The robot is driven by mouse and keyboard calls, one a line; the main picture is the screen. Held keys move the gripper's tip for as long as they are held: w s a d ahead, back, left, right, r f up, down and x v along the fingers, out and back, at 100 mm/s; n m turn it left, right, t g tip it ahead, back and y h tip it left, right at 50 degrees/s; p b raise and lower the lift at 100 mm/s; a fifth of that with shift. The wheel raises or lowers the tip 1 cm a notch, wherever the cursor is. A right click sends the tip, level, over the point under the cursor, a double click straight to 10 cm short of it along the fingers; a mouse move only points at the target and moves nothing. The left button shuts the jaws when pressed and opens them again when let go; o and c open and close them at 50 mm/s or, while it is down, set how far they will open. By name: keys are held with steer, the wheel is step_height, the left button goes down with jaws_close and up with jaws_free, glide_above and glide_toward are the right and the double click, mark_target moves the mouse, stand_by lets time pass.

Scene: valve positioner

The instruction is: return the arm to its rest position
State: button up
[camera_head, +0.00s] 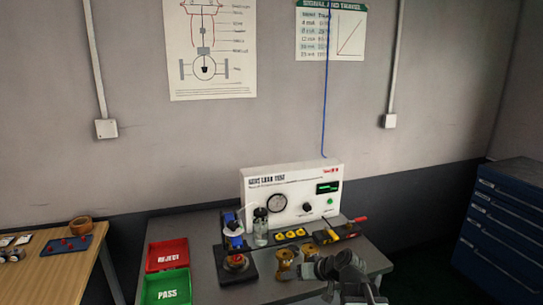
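My arm (352,272) shows at the bottom of the head view, dark grey and folded low over the front of the grey test bench (208,268). Its end lies close to the brass fittings (284,262) on the bench, on their right. The fingers of my gripper are too small and dark to make out, so I cannot tell whether it is open or shut, or whether it touches a fitting.
A white leak test panel (290,192) stands at the bench's back. A red REJECT tray (167,255) and a green PASS tray (166,290) sit at left. A blue-topped device (233,232), a glass jar (260,230) and a red-handled tool (352,221) crowd the middle. Blue drawers (505,225) stand right.

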steer(key=s+d+f+m+g+h, duration=0.1)
steer(key=s+d+f+g+h, duration=0.1)
steer(key=s, duration=0.3)
steer(key=s+d+f+m+g+h, duration=0.1)
steer(key=s+d+f+g+h, duration=0.1)
steer(key=s+d, duration=0.2)
steer(key=s+d+f+m+g+h+p, duration=0.1)
steer(key=s+d+f+g+h, duration=0.1)
steer(key=s, duration=0.3)
steer(key=shift+s+d+g+h, duration=0.3)
steer(key=shift+d+h, duration=0.1)
steer(key=shift+h, duration=0.1)
